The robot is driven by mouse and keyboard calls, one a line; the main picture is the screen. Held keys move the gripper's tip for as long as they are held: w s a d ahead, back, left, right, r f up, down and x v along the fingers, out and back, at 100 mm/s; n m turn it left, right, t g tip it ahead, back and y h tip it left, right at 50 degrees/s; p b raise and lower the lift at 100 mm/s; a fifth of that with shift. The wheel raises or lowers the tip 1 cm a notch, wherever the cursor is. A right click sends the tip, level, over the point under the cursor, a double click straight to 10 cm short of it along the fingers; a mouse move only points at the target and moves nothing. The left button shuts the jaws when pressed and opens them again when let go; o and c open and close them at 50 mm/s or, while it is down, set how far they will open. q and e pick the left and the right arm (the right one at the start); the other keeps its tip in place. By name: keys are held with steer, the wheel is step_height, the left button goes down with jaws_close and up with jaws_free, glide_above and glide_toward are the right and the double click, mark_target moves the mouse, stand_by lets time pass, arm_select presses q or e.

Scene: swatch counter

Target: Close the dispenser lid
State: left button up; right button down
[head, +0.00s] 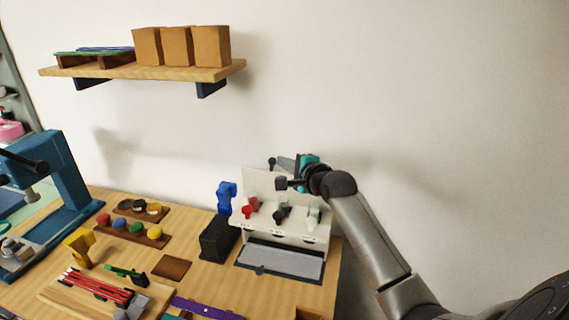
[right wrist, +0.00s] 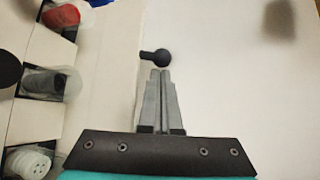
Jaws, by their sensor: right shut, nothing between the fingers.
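The dispenser (head: 310,232) is a pale box with red, black and white items showing in its front openings. Its lid (head: 258,182) stands raised at the back, a pale panel with a dark round knob (head: 271,162) at its top. My right gripper (head: 278,161) is shut and empty, at the height of the lid's top edge, pointing left at the knob. In the right wrist view the knob (right wrist: 158,57) is just beyond the closed fingertips (right wrist: 160,72); I cannot tell if they touch. My arm hides the lid's right part. My left gripper is not in view.
A black box (head: 217,240) and a blue stand (head: 226,196) are left of the dispenser. A grey tray (head: 280,262) lies in front. A blue press (head: 65,185) stands far left. A wooden shelf (head: 150,72) with boxes hangs above. The wall (head: 440,120) is close behind.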

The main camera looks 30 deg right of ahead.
steer(key=shift+s+a+n+t, duration=0.25)
steer(key=shift+a+n+t, duration=0.05)
steer(key=shift+t, duration=0.1)
stand_by(0.3)
